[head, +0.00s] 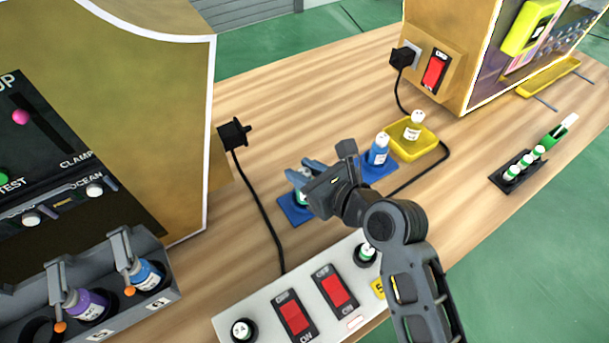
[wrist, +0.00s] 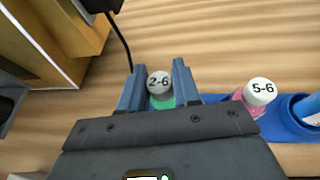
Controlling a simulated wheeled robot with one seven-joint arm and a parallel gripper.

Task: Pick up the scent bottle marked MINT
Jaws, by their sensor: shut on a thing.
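My gripper (head: 304,176) is over the left end of a blue rack (head: 292,211) on the wooden table. In the wrist view its two blue-grey fingers (wrist: 160,88) are shut on a green bottle (wrist: 161,102) with a white cap reading "2-6". A little of this bottle shows under the fingers in the head view. The word MINT is not readable on it. In the wrist view a pink bottle (wrist: 253,98) with cap "5-6" stands to the right in the rack. I cannot tell whether the green bottle is clear of the rack.
A blue bottle (head: 377,151) stands at the rack's right end. A yellow tray (head: 430,145) holds a yellow bottle (head: 414,126). A switch panel (head: 262,318) lies in front. Black cables (head: 262,205) cross the table. Large machines stand left and back right.

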